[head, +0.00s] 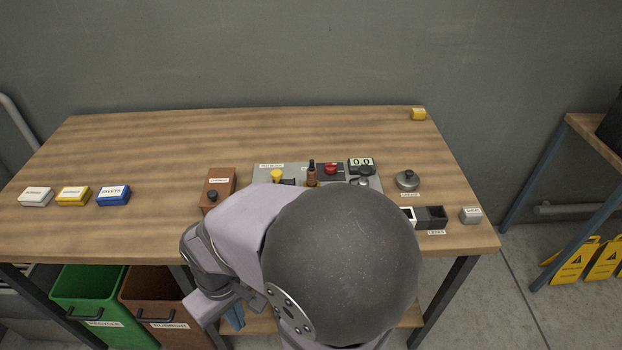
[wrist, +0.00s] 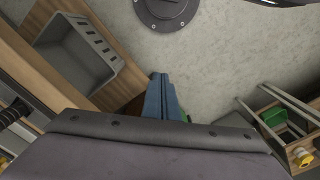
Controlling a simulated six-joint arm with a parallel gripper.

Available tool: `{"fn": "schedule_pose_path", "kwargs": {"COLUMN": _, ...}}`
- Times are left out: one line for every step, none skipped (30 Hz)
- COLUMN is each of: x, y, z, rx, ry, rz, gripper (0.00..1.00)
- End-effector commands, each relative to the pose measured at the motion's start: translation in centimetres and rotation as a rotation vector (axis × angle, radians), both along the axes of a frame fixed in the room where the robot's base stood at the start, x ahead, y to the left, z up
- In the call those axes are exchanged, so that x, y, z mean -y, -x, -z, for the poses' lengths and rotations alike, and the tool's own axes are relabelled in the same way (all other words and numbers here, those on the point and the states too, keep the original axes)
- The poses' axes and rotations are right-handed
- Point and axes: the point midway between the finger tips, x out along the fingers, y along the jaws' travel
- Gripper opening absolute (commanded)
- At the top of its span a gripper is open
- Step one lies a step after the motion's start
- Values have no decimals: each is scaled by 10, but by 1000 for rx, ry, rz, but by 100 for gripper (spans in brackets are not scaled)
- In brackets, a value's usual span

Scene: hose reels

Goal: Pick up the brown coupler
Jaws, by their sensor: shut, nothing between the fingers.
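A small upright brown piece with a dark top and a pale label (head: 311,174) stands on the grey panel in the head view. It may be the brown coupler, but its label is too small to read. My gripper (wrist: 160,78) shows in the wrist view as blue fingers held together, shut and empty, over the floor. It is well away from the brown piece, low by the table's front. My arm covers the table's front middle in the head view and hides what lies there.
The grey panel (head: 262,174) carries a yellow knob, a red knob and a counter. A brown box (head: 217,188) stands left of it. White, yellow and blue boxes (head: 113,196) sit at the left. Green (head: 88,289) and brown (head: 160,287) bins stand below. The table's back is mostly clear.

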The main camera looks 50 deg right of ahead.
Motion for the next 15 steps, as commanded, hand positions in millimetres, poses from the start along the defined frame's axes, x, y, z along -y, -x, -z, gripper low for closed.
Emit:
{"fn": "schedule_pose_path", "kwargs": {"x": 0, "y": 0, "z": 0, "rx": 0, "ry": 0, "rz": 0, "gripper": 0}}
{"fn": "schedule_pose_path", "kwargs": {"x": 0, "y": 0, "z": 0, "rx": 0, "ry": 0, "rz": 0, "gripper": 0}}
{"fn": "schedule_pose_path", "kwargs": {"x": 0, "y": 0, "z": 0, "rx": 0, "ry": 0, "rz": 0, "gripper": 0}}
{"fn": "schedule_pose_path", "kwargs": {"x": 0, "y": 0, "z": 0, "rx": 0, "ry": 0, "rz": 0, "gripper": 0}}
{"fn": "schedule_pose_path", "kwargs": {"x": 0, "y": 0, "z": 0, "rx": 0, "ry": 0, "rz": 0, "gripper": 0}}
{"fn": "schedule_pose_path", "kwargs": {"x": 0, "y": 0, "z": 0, "rx": 0, "ry": 0, "rz": 0, "gripper": 0}}
{"fn": "schedule_pose_path", "kwargs": {"x": 0, "y": 0, "z": 0, "rx": 0, "ry": 0, "rz": 0, "gripper": 2}}
{"fn": "schedule_pose_path", "kwargs": {"x": 0, "y": 0, "z": 0, "rx": 0, "ry": 0, "rz": 0, "gripper": 10}}
{"fn": "schedule_pose_path", "kwargs": {"x": 0, "y": 0, "z": 0, "rx": 0, "ry": 0, "rz": 0, "gripper": 19}}
{"fn": "schedule_pose_path", "kwargs": {"x": 0, "y": 0, "z": 0, "rx": 0, "ry": 0, "rz": 0, "gripper": 26}}
{"fn": "schedule_pose_path", "kwargs": {"x": 0, "y": 0, "z": 0, "rx": 0, "ry": 0, "rz": 0, "gripper": 33}}
{"fn": "schedule_pose_path", "kwargs": {"x": 0, "y": 0, "z": 0, "rx": 0, "ry": 0, "rz": 0, "gripper": 33}}
{"fn": "schedule_pose_path", "kwargs": {"x": 0, "y": 0, "z": 0, "rx": 0, "ry": 0, "rz": 0, "gripper": 33}}
{"fn": "schedule_pose_path", "kwargs": {"x": 0, "y": 0, "z": 0, "rx": 0, "ry": 0, "rz": 0, "gripper": 33}}
{"fn": "schedule_pose_path", "kwargs": {"x": 0, "y": 0, "z": 0, "rx": 0, "ry": 0, "rz": 0, "gripper": 33}}
